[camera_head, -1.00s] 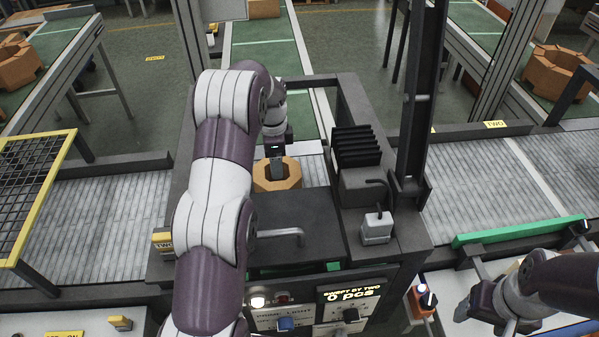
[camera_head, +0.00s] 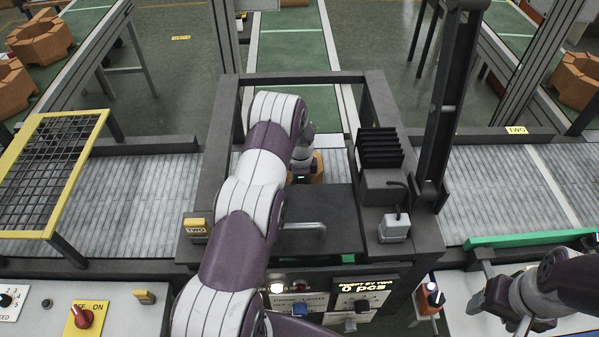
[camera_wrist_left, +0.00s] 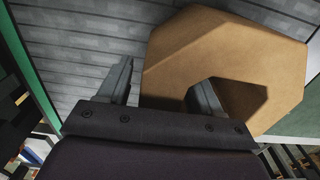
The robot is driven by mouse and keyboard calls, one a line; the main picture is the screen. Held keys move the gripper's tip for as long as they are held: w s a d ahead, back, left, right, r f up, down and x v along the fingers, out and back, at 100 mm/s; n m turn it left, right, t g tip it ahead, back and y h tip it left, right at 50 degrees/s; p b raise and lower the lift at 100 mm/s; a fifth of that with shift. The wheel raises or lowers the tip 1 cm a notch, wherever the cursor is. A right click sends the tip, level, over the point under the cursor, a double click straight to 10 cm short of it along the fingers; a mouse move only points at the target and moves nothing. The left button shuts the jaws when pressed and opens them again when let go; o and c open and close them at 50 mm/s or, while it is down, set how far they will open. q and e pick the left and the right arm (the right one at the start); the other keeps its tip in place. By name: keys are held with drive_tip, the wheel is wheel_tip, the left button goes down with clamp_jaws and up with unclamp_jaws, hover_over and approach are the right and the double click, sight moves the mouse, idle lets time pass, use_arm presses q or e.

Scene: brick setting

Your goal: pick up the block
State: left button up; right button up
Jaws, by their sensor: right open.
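The block is an orange-tan ring with a faceted outside and a hole in the middle. In the head view the block (camera_head: 319,166) sits inside the dark machine frame, mostly hidden behind my left arm. In the left wrist view the block (camera_wrist_left: 225,50) fills the upper right. My left gripper (camera_wrist_left: 165,85) has its fingers apart, one outside the block's near wall and one at the hole. A narrow gap shows between the outer finger and the block. My right gripper (camera_head: 498,312) is open and empty at the lower right, far from the block.
The machine frame (camera_head: 215,150) surrounds the block. A dark post (camera_head: 440,110) and a black ribbed unit (camera_head: 380,150) stand right of it. A yellow-rimmed mesh guard (camera_head: 50,170) is at left. Roller conveyors (camera_head: 130,190) run on both sides. Control panels line the front.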

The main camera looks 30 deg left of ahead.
use_arm(q)
clamp_jaws()
drive_tip(key=shift+r, duration=0.1)
idle(1.0)
drive_tip(key=shift+w, duration=0.2)
